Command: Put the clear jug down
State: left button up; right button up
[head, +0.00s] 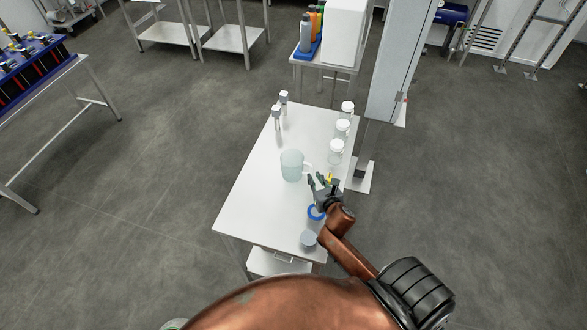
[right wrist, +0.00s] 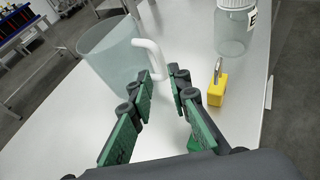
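The clear jug (head: 292,166), pale and bluish with a white handle, stands upright on the white table (head: 246,200). In the right wrist view the jug (right wrist: 108,55) is at the upper left, its handle facing my gripper. My right gripper (head: 320,181) is just right of the handle; its fingers (right wrist: 167,72) are apart with nothing clearly held between them. The handle's lower end is close to the left fingertip; I cannot tell whether they touch. My left gripper is not in view.
A yellow padlock (right wrist: 217,88) stands right of my fingers. Several lidded jars (head: 343,127) line the table's right edge, one nearest the gripper (right wrist: 236,30). The table's left side is clear.

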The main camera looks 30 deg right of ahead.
aim_at(311, 171)
jog(key=x, duration=0.4)
jog(key=shift+w+d+f, duration=0.1)
jog(key=shift+w+d, duration=0.15)
jog(key=shift+w, duration=0.05)
jog(key=shift+c, duration=0.6)
grip_shut()
